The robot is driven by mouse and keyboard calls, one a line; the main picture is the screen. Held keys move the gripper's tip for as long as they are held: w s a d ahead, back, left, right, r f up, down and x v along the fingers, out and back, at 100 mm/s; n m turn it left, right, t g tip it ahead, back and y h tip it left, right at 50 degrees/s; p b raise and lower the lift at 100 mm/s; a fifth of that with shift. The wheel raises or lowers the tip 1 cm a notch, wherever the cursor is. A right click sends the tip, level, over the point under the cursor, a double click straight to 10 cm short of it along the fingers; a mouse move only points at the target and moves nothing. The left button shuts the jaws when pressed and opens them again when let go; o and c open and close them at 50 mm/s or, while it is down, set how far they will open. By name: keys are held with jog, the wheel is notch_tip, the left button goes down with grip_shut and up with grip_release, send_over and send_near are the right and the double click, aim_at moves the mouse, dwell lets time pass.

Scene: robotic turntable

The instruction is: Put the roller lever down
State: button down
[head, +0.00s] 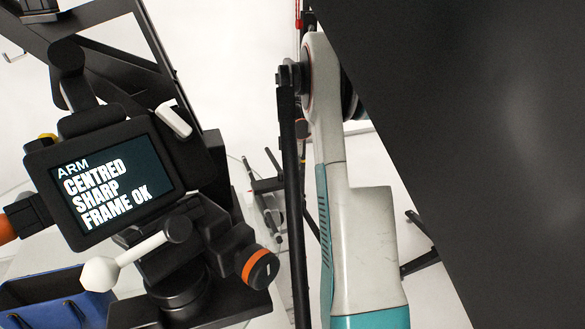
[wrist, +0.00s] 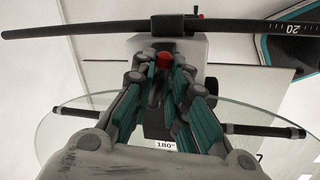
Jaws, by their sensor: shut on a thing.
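My gripper (wrist: 161,68) shows in the wrist view, its teal and grey fingers drawn together at the tips. It is shut on a small red-ended piece (wrist: 163,61), which I take to be the roller lever. Most of it is hidden between the fingers. A pale grey block (wrist: 190,48) lies just behind the fingertips; I cannot tell whether the held piece touches it. The head view does not show my gripper.
A clear round disc (wrist: 262,118) with black rods and a 180° label lies beyond my fingers. A long black bar (wrist: 90,28) crosses above. In the head view, a monitor (head: 105,180), a blue bin (head: 55,300) and a large dark panel (head: 480,120) crowd the space.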

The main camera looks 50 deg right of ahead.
jog(key=m, duration=0.1)
jog(key=a+m, duration=0.1)
jog(key=m, duration=0.1)
jog(key=shift+s+a+m+g, duration=0.15)
jog(key=shift+s+m+g, duration=0.15)
jog(key=shift+s, duration=0.05)
jog(key=shift+w+a+m+g+p, duration=0.15)
jog(key=shift+a+m+g, duration=0.35)
jog(key=shift+m, duration=1.35)
jog(key=shift+a+m+g+p, duration=0.15)
jog(key=shift+a+m, duration=0.65)
jog(key=shift+m, duration=1)
jog(key=shift+w+a+m+g+p, duration=0.15)
jog(key=shift+a+m+g, duration=0.35)
jog(key=shift+m, duration=1.35)
jog(key=shift+a, duration=0.2)
jog(key=c, duration=1.7)
grip_release()
jog(key=shift+o, duration=0.2)
jog(key=shift+r, duration=0.1)
